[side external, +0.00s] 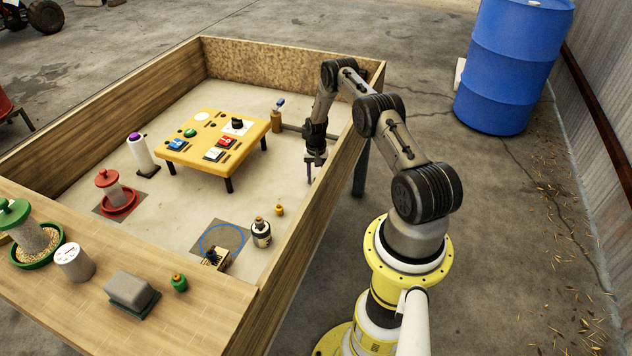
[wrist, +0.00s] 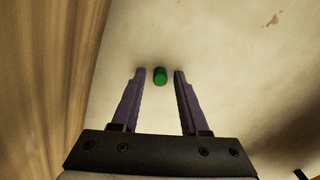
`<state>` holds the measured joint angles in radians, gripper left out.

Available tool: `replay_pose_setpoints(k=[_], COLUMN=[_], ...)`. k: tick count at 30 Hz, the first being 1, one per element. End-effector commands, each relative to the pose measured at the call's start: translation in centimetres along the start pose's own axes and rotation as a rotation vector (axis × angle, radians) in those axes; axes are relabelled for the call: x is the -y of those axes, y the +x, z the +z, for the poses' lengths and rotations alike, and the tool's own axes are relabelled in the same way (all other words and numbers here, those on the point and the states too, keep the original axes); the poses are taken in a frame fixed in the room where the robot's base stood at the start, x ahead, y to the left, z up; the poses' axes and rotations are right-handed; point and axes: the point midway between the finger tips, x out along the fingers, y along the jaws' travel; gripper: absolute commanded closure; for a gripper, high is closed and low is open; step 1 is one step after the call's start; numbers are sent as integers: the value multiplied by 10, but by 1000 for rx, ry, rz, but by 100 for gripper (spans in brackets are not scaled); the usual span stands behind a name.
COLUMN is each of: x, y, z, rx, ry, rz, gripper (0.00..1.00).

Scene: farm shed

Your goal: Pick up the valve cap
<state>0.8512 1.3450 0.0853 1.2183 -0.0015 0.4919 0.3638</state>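A small green cylinder (wrist: 160,75), which looks like the valve cap, stands on the pale floor of the wooden pen. In the wrist view it sits midway between the tips of my open gripper (wrist: 160,84), with a gap on both sides. The purple fingers are apart and hold nothing. In the side view my gripper (side external: 314,168) points down inside the pen near its right wall. I cannot make out the green cylinder there. How high the fingertips are above the floor is hard to tell.
The pen's wooden wall (wrist: 38,80) runs close along the left of the wrist view. In the side view a yellow table (side external: 190,150) with several small items stands left of my gripper. A dark bottle (side external: 261,233) stands nearer the front.

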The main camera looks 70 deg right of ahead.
Motion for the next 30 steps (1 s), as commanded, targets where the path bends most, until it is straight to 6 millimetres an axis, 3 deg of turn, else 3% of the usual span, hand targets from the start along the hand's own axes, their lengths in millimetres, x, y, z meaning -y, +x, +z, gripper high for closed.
replay_pose_setpoints(k=[1,6,7,20,23,30], x=[0,0,0,0,0,0], y=[0,0,0,-4,-15,-60], z=[0,0,0,-1,-1,-1], rx=[0,0,0,-1,-2,-2], ry=[0,0,0,0,0,0], rz=[0,0,0,-1,-1,-1], gripper=[67,98,100,100,100,100])
